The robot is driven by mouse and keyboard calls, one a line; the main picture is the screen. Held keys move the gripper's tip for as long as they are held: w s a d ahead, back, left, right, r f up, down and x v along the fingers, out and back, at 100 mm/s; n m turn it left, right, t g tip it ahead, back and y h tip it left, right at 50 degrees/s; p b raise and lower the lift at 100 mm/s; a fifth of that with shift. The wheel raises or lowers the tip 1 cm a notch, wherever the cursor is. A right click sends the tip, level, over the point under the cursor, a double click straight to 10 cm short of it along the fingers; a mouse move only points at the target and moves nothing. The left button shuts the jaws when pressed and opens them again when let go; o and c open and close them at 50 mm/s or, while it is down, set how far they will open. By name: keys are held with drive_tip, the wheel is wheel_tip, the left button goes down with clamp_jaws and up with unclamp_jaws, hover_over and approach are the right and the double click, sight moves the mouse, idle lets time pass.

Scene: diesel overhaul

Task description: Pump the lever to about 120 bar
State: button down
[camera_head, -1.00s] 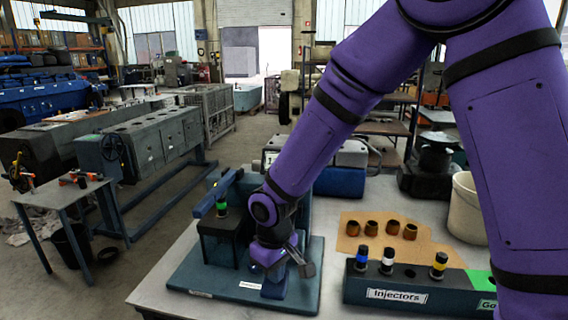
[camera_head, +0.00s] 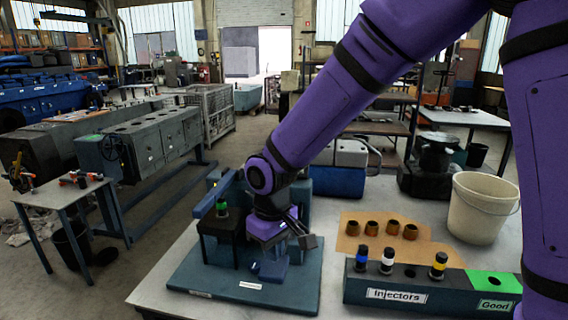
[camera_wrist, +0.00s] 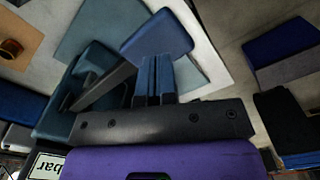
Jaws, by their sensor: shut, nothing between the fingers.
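The test stand has a teal base plate (camera_head: 195,277) on the table, with a dark block and a blue slanted bar (camera_head: 212,196) at its left. A green-banded injector (camera_head: 221,209) stands upright in the dark block. My gripper (camera_head: 274,248) is over the right part of the plate, pointing down, fingers shut and empty. In the wrist view the blue-faced fingertips (camera_wrist: 156,76) are together just in front of a rounded blue piece (camera_wrist: 158,34), perhaps the lever's end; contact cannot be told. A label reading "bar" (camera_wrist: 48,166) shows at lower left; no pressure reading is visible.
The injector rack (camera_head: 400,296) with several banded injectors stands at the right front. Several brown cups (camera_head: 371,228) sit on a tan sheet behind it. A cream bucket (camera_head: 481,210) is further right. A blue box (camera_head: 337,182) stands behind the stand.

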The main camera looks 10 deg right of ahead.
drive_tip(key=shift+r, duration=2.05)
